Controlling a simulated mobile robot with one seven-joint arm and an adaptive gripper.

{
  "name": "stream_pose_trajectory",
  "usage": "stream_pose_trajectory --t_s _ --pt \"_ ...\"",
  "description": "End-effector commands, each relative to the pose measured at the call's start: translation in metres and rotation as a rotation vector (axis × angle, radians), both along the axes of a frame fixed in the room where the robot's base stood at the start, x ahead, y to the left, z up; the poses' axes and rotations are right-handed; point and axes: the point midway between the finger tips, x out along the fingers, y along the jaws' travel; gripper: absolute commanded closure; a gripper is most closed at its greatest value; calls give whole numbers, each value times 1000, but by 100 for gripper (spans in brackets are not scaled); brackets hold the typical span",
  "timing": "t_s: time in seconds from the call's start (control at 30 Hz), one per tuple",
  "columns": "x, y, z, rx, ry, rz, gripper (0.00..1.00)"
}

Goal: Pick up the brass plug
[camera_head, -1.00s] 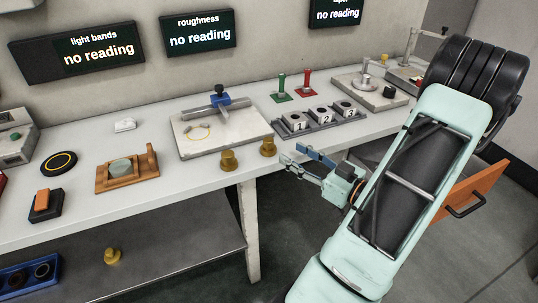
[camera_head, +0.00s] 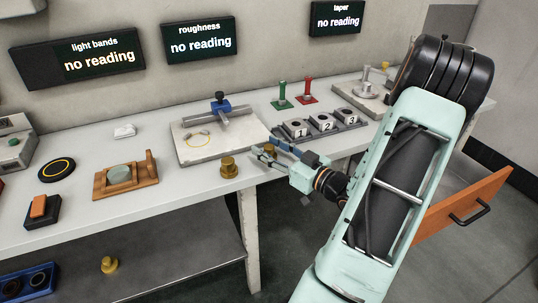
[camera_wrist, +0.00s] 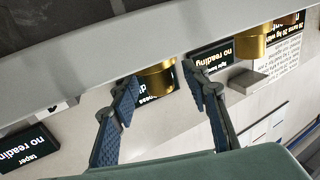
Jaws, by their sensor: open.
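Two brass plugs stand near the front edge of the bench. The left brass plug (camera_head: 228,167) stands upright and clear of my gripper (camera_head: 265,157); it also shows in the wrist view (camera_wrist: 252,45). The other brass plug (camera_wrist: 156,79) appears between my open fingers in the wrist view, beyond or between the tips; contact cannot be told. In the head view it is mostly hidden by my fingers. Another brass plug (camera_head: 109,264) sits on the lower shelf.
A grey plate with a blue-topped fixture (camera_head: 220,108) lies behind the plugs. A rack with numbered rings (camera_head: 322,123) is to the right, with green (camera_head: 282,95) and red (camera_head: 307,91) handled pieces behind it. A wooden holder (camera_head: 126,182) stands left. An orange drawer (camera_head: 465,206) is open.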

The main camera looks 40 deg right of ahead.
Motion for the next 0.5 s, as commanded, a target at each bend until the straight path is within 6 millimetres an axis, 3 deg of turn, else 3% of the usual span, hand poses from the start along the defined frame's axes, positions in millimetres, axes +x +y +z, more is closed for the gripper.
stream_pose_trajectory --t_s 0.07,0.4,0.5 --pt "0 0 0 0 0 0 62" --pt "0 0 0 0 0 0 99" --pt "0 0 0 0 0 0 100"
